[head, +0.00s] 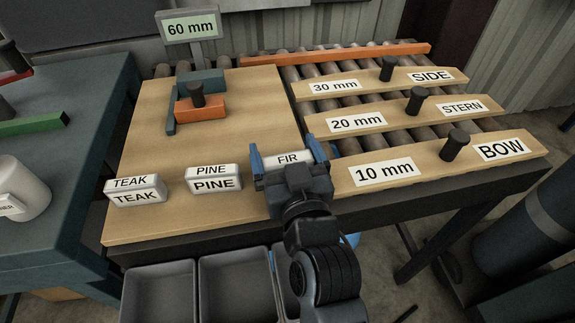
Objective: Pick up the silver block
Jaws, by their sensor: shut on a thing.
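Three silver-white blocks with black lettering are at the front of the wooden board (235,105) in the head view. The TEAK block (136,190) is at the left, the PINE block (213,179) is in the middle and the FIR block (287,159) is at the right. My gripper (289,157) is shut on the FIR block, with one blue finger at its left end and one at its right. My gripper's body hides the lower front of this block. I cannot tell whether it touches the board.
Planks marked 10 mm (425,170), 20 mm (400,120) and 30 mm (380,84), with black knobs, lie to the right on rollers. An orange block (200,107) and a 60 mm display (190,26) are behind. Grey bins (236,285) stand below the front edge.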

